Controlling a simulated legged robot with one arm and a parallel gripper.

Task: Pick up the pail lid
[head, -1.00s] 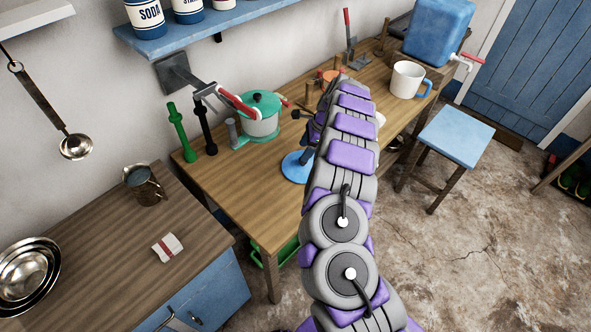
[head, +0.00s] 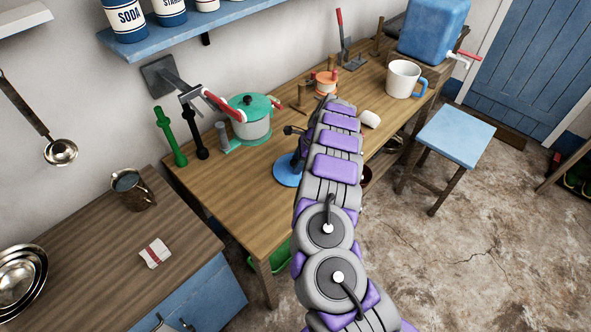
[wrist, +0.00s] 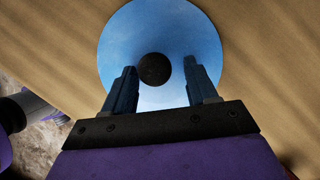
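The pail lid, a blue disc with a round dark knob, lies on the wooden table; in the head view its left part (head: 285,175) shows and my arm hides the rest. In the wrist view the lid (wrist: 158,28) fills the upper middle. My gripper (wrist: 160,66) is open over the lid, one finger on each side of the dark knob (wrist: 153,69). I see gaps between the knob and both fingers; how far the tips are above the lid I cannot tell. In the head view my arm mostly hides the gripper.
A pot with a green lid (head: 250,107) stands at the table's left, near a green post (head: 169,137) and a wall-mounted arm. A white mug (head: 403,79), a small white cylinder (head: 370,118) and a blue container (head: 432,31) are farther right. The table's near left surface is bare.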

